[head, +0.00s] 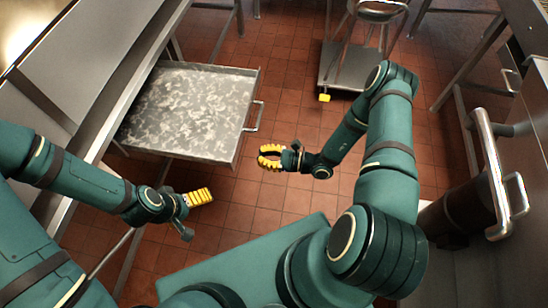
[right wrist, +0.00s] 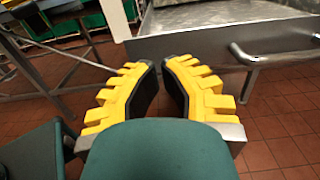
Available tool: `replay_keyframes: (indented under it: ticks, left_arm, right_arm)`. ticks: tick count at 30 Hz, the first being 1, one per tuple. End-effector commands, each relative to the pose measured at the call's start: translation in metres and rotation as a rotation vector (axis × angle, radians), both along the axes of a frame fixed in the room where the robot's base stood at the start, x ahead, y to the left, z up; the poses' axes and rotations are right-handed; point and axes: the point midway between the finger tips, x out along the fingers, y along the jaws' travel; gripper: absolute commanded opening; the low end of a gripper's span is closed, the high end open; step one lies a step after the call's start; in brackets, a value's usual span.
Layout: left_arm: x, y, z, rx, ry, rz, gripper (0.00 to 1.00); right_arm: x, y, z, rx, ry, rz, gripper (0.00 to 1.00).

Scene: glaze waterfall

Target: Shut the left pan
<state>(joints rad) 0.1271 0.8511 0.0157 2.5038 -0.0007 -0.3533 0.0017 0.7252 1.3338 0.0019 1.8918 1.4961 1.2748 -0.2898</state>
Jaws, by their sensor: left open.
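The left pan (head: 185,110) is a wide, shallow grey metal tray with a mottled floor. It stands pulled out from under the counter at the left, and looks empty. Its bar handle (head: 255,116) is on its right-hand face. My left gripper (head: 205,196) is open, below the pan's near side in the head view, apart from it. My right gripper (head: 262,157) is open and empty, near the pan's front corner and short of the handle. In the right wrist view the pan's front wall (right wrist: 185,46) and handle (right wrist: 275,57) lie beyond the yellow fingers.
The steel counter (head: 110,85) runs along the left. A stool (head: 378,10) and a low grey platform (head: 345,68) with a yellow piece stand at the back. Steel equipment with a tall handle (head: 490,170) is at the right.

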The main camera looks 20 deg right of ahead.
Motion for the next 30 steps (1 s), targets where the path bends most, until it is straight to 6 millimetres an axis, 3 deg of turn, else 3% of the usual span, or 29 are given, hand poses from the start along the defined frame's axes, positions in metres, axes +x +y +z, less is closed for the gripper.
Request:
replay_keyframes:
  ticks: [6, 12, 30]
  left_arm:
    - [0.001, 0.0, -0.006, 0.0, -0.003, 0.001, 0.99]
    - [0.002, 0.0, -0.01, 0.001, -0.005, 0.002, 0.99]
    - [0.002, 0.0, -0.01, 0.001, -0.005, 0.002, 0.99]
  right_arm:
    - [0.022, 0.036, -0.001, 0.0, 0.0, 0.005, 0.0]
    - [0.036, 0.054, -0.001, 0.0, 0.0, 0.003, 0.0]
    - [0.04, 0.061, 0.0, -0.001, 0.001, 0.002, 0.0]
